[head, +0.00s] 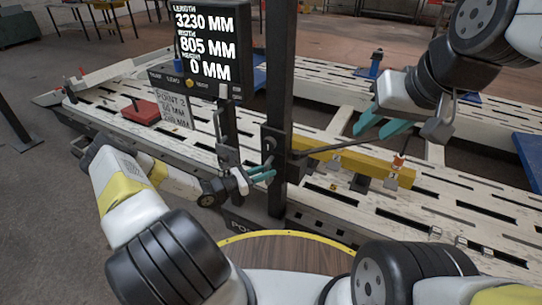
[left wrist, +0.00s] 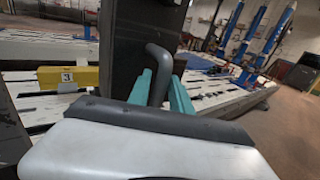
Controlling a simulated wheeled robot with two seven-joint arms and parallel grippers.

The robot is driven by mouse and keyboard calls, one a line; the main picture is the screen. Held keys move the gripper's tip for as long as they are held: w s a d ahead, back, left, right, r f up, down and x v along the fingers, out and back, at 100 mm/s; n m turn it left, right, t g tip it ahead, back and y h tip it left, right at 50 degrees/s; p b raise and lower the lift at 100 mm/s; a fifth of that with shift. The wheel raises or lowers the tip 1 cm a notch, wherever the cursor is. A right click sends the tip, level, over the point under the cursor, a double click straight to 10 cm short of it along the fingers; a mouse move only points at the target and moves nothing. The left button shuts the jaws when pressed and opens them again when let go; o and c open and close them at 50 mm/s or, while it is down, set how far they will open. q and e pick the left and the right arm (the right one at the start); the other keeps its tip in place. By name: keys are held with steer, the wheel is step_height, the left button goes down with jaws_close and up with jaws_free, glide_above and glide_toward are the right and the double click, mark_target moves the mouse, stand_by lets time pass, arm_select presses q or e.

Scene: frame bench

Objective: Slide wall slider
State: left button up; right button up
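A dark upright post (head: 277,90) stands in the middle of the head view, with a black carriage plate (head: 271,141) on it. A dark bent handle (left wrist: 158,70) shows against the dark panel in the left wrist view. My left gripper (head: 263,174) has its teal fingers at the post, below the carriage plate. In the left wrist view the left gripper (left wrist: 162,90) has one finger on each side of the handle; whether they press on it is unclear. My right gripper (head: 382,124) is open and empty above the bench at the right.
A display (head: 207,48) reads 3230, 805 and 0 MM. A yellow beam (head: 355,161) lies on the white slotted bench (head: 470,205) right of the post. A red block (head: 141,112) sits at the left. A round wooden top (head: 290,252) is close in front.

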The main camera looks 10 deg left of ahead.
arm_select(q)
jaws_close()
stand_by(1.5)
